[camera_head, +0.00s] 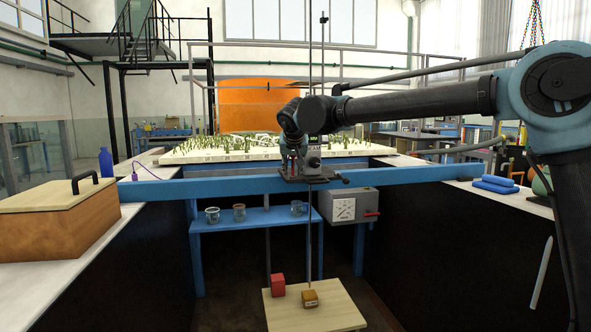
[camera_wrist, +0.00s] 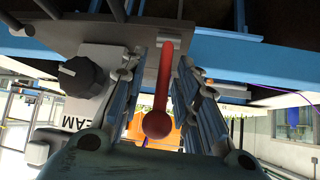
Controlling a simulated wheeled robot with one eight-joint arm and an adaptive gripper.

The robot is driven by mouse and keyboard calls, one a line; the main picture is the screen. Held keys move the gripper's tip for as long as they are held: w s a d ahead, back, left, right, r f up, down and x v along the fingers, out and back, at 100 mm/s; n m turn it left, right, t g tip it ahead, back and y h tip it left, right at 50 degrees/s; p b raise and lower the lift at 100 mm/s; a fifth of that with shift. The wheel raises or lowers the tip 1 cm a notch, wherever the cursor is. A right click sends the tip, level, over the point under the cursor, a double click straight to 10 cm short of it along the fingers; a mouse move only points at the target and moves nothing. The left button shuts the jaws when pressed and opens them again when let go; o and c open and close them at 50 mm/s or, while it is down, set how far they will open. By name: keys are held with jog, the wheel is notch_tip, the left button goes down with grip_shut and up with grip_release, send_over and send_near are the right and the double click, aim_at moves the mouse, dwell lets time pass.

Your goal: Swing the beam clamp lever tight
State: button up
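The beam clamp (camera_head: 312,178) sits on the blue beam (camera_head: 230,187) that spans the channel. In the wrist view its grey plate (camera_wrist: 110,34) carries a black knob (camera_wrist: 82,76) and partly visible lettering. The red lever (camera_wrist: 162,88) with a round ball end extends from the plate towards the wrist camera. My gripper (camera_wrist: 160,70) is open, with one finger on each side of the lever. Gaps show between the lever and both fingers. In the head view my gripper (camera_head: 292,158) is down at the clamp, and the lever is hidden or too small to tell.
Thin vertical rods (camera_head: 309,235) pass the clamp down to a wooden board (camera_head: 325,318) with a red block (camera_head: 278,285) and a brown block (camera_head: 310,298). A wooden box (camera_head: 55,232) stands left, blue folded cloths (camera_head: 495,185) right. Cups stand on a low blue shelf (camera_head: 265,220).

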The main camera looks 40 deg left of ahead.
jog(key=v, duration=1.1)
jog(key=shift+w+d, duration=0.1)
jog(key=shift+w, duration=0.05)
